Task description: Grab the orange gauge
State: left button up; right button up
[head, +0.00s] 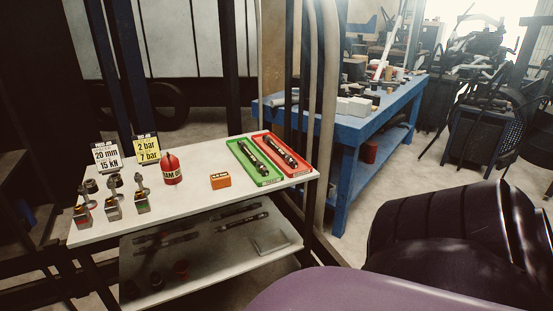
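A small orange block (220,181) with dark markings on its front lies on the white table top (205,205), right of the middle. It is the only orange block-like thing there and appears to be the gauge. It stands apart from its neighbours, with bare table around it. Neither of my grippers shows in the head view.
Left of it stand a red cylinder (171,169), several metal fittings on small blocks (113,208), and two sign cards (107,155). Right of it are a green tray (264,181) and a red tray (306,168), holding dark hoses. A blue workbench (360,127) stands behind.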

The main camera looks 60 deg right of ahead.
aim_at(222, 180)
jog(key=z, duration=1.4)
